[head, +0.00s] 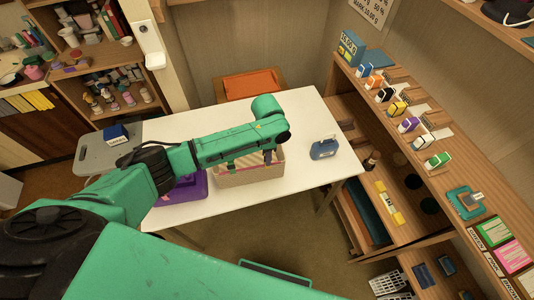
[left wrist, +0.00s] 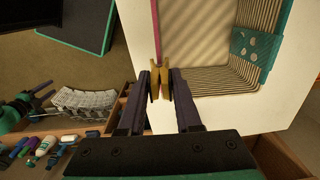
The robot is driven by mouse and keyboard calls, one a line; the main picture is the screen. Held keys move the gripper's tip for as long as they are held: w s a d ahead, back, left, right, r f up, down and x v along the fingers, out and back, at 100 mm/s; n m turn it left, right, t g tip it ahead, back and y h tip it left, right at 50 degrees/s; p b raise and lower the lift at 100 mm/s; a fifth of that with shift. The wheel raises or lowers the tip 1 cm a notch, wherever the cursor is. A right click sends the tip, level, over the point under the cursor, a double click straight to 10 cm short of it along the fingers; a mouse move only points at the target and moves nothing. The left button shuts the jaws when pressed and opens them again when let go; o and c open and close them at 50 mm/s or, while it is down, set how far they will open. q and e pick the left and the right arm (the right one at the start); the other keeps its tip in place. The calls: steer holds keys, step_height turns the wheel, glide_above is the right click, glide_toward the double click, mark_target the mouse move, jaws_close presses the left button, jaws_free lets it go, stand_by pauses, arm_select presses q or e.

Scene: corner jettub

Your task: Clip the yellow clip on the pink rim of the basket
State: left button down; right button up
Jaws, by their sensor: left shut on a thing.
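The yellow clip (left wrist: 160,80) is between the fingers of my left gripper (left wrist: 161,88) in the left wrist view. The gripper is shut on it. The clip is at the near end of the basket's pink rim (left wrist: 155,30), seen edge-on. I cannot tell whether its jaws grip the rim. The basket (head: 250,174) stands on the white table under my left forearm in the head view; its striped wall (left wrist: 200,45) and a teal side also show in the wrist view. In the head view my left gripper (head: 268,157) is partly hidden. A teal and dark part of mine, perhaps my right gripper, shows at the wrist view's left edge.
A purple container (head: 188,190) stands left of the basket, partly behind my arm. A blue-grey object (head: 324,148) stands to its right on the white table (head: 310,110). A wooden shelf (head: 450,190) with several coloured clips runs along the right. An orange-topped stool (head: 249,85) is behind the table.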

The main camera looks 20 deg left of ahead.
stand_by(0.4)
arm_select(q)
steer(key=c, duration=0.5)
jaws_free()
step_height(320, 180, up, 15)
steer(key=shift+f+b, duration=0.2)
steer(key=shift+b, duration=0.9)
